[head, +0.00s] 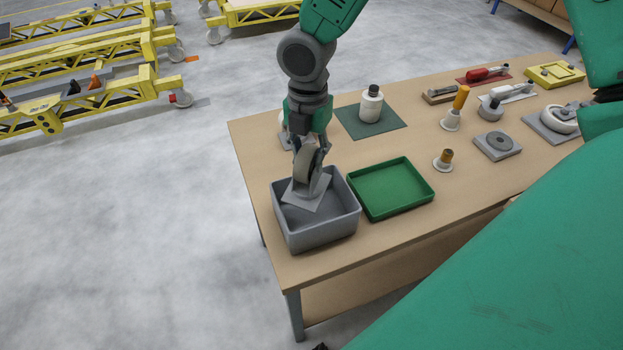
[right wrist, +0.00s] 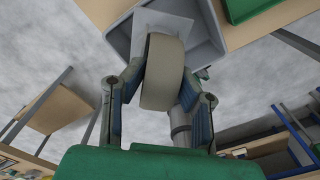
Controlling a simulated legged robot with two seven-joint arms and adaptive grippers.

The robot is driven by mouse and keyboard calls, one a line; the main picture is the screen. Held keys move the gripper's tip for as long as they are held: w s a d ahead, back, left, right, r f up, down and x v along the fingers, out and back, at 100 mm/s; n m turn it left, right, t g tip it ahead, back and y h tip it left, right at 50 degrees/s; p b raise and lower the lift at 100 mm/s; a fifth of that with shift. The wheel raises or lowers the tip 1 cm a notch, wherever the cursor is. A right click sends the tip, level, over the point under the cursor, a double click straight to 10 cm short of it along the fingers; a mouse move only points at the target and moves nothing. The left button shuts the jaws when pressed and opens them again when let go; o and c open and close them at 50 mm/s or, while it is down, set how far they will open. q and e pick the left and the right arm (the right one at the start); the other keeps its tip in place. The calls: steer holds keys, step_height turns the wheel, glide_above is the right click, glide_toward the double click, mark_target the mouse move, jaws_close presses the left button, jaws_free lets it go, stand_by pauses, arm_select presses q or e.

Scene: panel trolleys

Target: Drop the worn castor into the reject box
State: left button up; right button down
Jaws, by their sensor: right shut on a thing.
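My right gripper (head: 308,150) is shut on the worn castor (head: 306,191), with its grey wheel between the fingers and its flat plate facing down. The castor's plate is at the opening of the grey reject box (head: 318,239), inside the rim outline; I cannot tell whether it touches the box floor. In the right wrist view the wheel (right wrist: 162,75) sits between both fingers, with the grey box (right wrist: 121,38) beyond it. My left gripper is not in view.
A green tray (head: 392,188) stands right beside the box. A white bottle (head: 371,104) stands on a dark green mat behind. Another pale part behind my gripper is partly hidden. Castors and tools lie further right on the table (head: 440,225). Yellow trolleys (head: 90,60) stand on the floor at left.

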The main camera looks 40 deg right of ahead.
steer(key=shift+r, duration=0.15)
steer(key=c, duration=1.1)
jaws_free()
steer(key=shift+c, duration=0.2)
steer(key=shift+r, duration=0.15)
step_height(320, 180, up, 12)
steer(key=shift+w+f, duration=0.2)
steer(key=shift+f, duration=0.05)
